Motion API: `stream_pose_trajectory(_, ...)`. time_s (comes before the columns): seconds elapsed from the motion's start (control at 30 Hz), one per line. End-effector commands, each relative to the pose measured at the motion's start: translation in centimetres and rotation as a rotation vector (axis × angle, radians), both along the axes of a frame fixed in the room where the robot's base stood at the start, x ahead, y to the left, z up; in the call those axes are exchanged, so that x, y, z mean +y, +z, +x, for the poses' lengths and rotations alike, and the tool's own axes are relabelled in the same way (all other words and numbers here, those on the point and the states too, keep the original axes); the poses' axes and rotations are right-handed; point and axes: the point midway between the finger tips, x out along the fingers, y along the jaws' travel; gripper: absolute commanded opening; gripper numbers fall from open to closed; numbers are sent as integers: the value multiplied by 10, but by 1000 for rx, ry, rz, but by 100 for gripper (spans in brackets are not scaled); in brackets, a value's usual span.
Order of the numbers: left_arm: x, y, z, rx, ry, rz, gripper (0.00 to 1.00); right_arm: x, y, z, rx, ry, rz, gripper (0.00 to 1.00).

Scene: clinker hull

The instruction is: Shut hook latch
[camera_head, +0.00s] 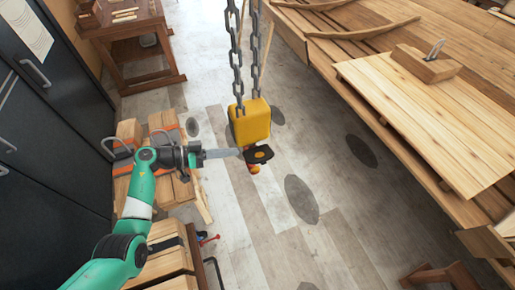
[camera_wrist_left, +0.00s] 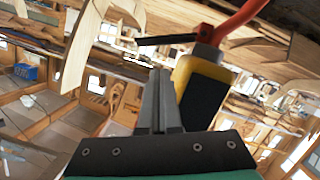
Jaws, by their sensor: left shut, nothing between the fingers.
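A yellow hook block (camera_head: 250,121) hangs from two chains in the middle of the head view. A dark part (camera_head: 259,154) and a small red-orange piece (camera_head: 254,169) show below it. My left gripper (camera_head: 238,152) comes in from the left, its fingertips close to the block's underside. In the left wrist view, the shut, empty fingers (camera_wrist_left: 158,76) are beside the yellow and black body (camera_wrist_left: 201,85). There a red hook (camera_wrist_left: 240,20) curves up from the body, and a thin dark bar (camera_wrist_left: 166,39) reaches left from its neck. I cannot tell whether the fingers touch the bar. My right gripper is not in view.
Chains (camera_head: 255,58) hang above the block. A wooden hull or bench with a plank panel (camera_head: 430,110) fills the right side. Dark cabinets (camera_head: 50,90) stand left, with wooden boxes (camera_head: 165,130) beside them. The floor (camera_head: 300,230) below the block is clear.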

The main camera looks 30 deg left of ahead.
Motion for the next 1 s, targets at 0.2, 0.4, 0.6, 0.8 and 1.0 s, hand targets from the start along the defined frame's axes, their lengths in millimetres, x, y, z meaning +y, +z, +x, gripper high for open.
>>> stream_pose_trajectory(0.2, -16, -4, 15, -3, -4, 1, 0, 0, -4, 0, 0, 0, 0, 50)
stream_pose_trajectory(0.4, -44, -14, 42, -4, -6, 1, 0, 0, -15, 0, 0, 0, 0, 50)
stream_pose_trajectory(0.6, -64, -21, 63, -5, -4, 1, 0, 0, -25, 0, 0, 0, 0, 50)
stream_pose_trajectory(0.8, -70, -21, 69, -5, -2, 1, 0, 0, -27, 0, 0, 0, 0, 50)
stream_pose_trajectory(1.0, -70, -20, 69, -5, -2, 1, 0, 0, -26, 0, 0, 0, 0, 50)
